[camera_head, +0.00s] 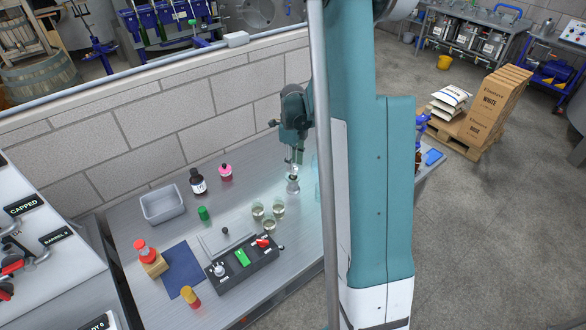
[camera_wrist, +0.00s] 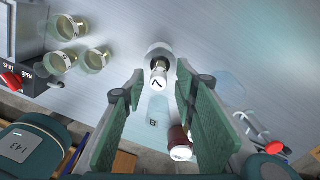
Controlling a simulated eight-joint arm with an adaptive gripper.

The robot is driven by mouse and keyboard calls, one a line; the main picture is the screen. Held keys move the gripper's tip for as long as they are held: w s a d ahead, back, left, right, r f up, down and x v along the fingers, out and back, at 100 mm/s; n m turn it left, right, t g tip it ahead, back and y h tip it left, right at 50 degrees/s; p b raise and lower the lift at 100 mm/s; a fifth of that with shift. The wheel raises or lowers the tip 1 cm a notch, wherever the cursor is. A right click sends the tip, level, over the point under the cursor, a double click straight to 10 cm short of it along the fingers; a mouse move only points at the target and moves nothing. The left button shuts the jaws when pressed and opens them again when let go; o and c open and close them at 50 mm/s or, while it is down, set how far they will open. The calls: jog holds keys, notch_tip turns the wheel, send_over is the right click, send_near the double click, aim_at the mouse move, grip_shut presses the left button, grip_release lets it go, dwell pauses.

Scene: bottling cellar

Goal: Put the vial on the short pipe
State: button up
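My gripper (camera_head: 293,163) points down at the right of the bench. In the wrist view its green-padded fingers (camera_wrist: 160,88) are apart, on either side of a small upright piece with a white end marked 7 (camera_wrist: 157,83). Gaps show beside it. A clear, wide glass base (camera_wrist: 161,51) shows just beyond it; the clear glass piece also shows under the gripper in the head view (camera_head: 293,187). A clear piece marked 8 (camera_wrist: 153,122) shows between the fingers, lower in the wrist view. I cannot tell which of these is the vial or the short pipe.
Several small glasses (camera_head: 269,224) stand left of the gripper, behind a dark valve panel (camera_head: 240,262). A grey bin (camera_head: 163,204), dark bottle (camera_head: 198,182) and pink bottle (camera_head: 226,173) are farther left. A dark-red bottle (camera_wrist: 180,142) stands near the fingers. My column hides the bench's right part.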

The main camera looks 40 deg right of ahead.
jog(key=shift+r, duration=3.5)
jog(key=shift+a+r, duration=0.3)
jog(key=shift+a, duration=0.05)
jog(key=s+a+r+n+t, duration=0.2)
jog(key=s+a+r+n, duration=0.2)
jog(key=a+r+n, duration=0.4)
jog(key=s+a+r+n+t, duration=0.1)
jog(key=s+a+r+n, duration=0.5)
jog(key=a, duration=0.4)
jog(key=s+a+r+n+t, duration=0.4)
jog(key=s+a+n, duration=1)
jog(key=n, duration=0.2)
jog(key=shift+a+n, duration=0.15)
jog(key=shift+n, duration=0.15)
